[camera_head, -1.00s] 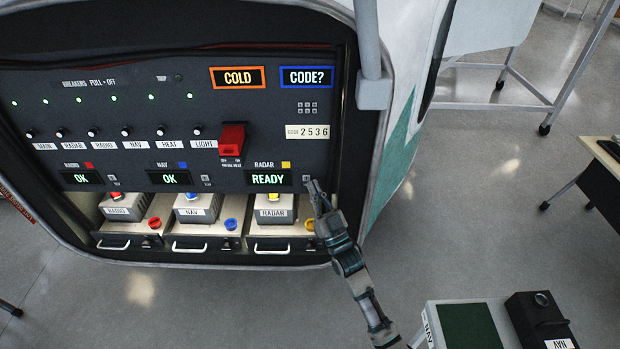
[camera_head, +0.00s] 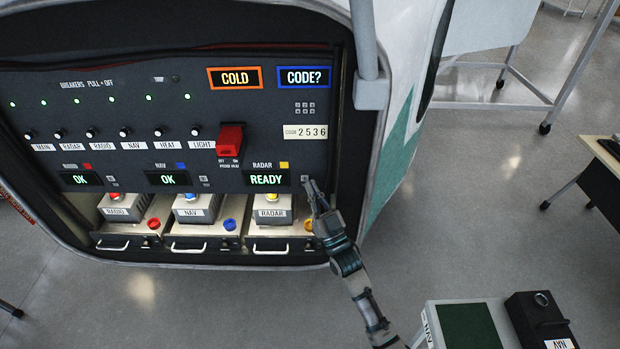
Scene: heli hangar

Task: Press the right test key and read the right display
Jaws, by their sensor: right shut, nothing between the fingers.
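The dark panel carries three small displays. The right display, labelled RADAR (camera_head: 269,179), reads READY in green. The middle display, under NAV (camera_head: 167,179), reads OK, and the left display, under RADIO (camera_head: 81,179), reads OK. The right test key (camera_head: 305,178) is the small grey square just right of the RADAR display. My right gripper (camera_head: 312,189) is shut and empty, its tips at or just below that key. I cannot tell whether they touch it. My left gripper is not in view.
The upper displays read COLD (camera_head: 235,78) and CODE? (camera_head: 305,77). A red guarded switch (camera_head: 231,138) stands out left of the CODE 2536 plate (camera_head: 305,131). Several breakers line the left. Three drawers with boxes sit below, the RADAR box (camera_head: 271,205) near my gripper. A cart (camera_head: 467,322) stands lower right.

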